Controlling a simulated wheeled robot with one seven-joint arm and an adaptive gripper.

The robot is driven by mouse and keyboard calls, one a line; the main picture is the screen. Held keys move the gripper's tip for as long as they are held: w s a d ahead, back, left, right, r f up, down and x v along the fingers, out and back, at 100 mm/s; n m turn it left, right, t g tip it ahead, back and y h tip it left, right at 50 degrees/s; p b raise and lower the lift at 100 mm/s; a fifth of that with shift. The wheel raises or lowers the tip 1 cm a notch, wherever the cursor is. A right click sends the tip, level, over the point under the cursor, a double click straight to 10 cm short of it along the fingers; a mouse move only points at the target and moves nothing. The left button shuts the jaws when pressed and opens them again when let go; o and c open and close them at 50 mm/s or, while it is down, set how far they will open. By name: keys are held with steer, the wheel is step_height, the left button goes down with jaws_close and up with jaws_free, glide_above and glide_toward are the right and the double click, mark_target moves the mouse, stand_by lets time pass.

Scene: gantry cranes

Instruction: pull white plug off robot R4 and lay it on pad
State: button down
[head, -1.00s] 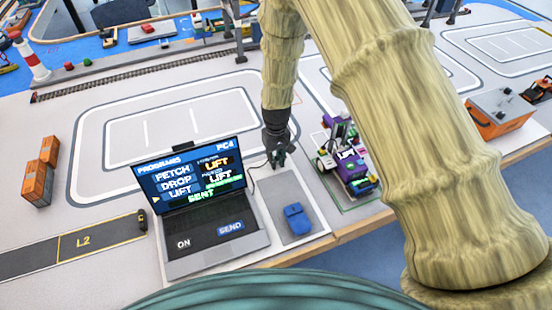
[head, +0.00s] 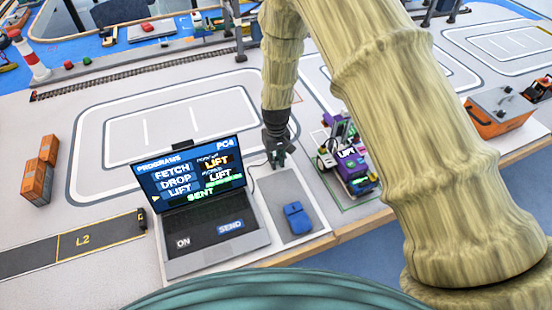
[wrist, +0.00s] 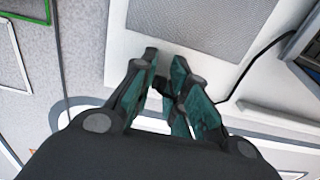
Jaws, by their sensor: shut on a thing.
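My gripper (head: 277,160) is just left of robot R4, over the far end of the grey pad. It also shows in the wrist view (wrist: 168,75), its dark green fingers closed close together. A thin dark cable (wrist: 238,88) runs from the laptop side to the fingers. The white plug cannot be made out; the fingers hide what they hold. Robot R4 (head: 351,170), purple and green with a screen reading LIFT, stands to the right, apart from my gripper. The grey pad (head: 286,188) lies between the laptop and R4; it also shows in the wrist view (wrist: 195,22).
A blue mouse (head: 297,218) lies on the near part of the pad. An open laptop (head: 205,245) stands left of it, its screen reading SENT. Orange containers (head: 38,182) stand far left, and an orange box (head: 498,113) at right. The table's front edge is close to the pad.

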steer(key=shift+f, duration=0.15)
steer(key=c, duration=1.3)
jaws_free()
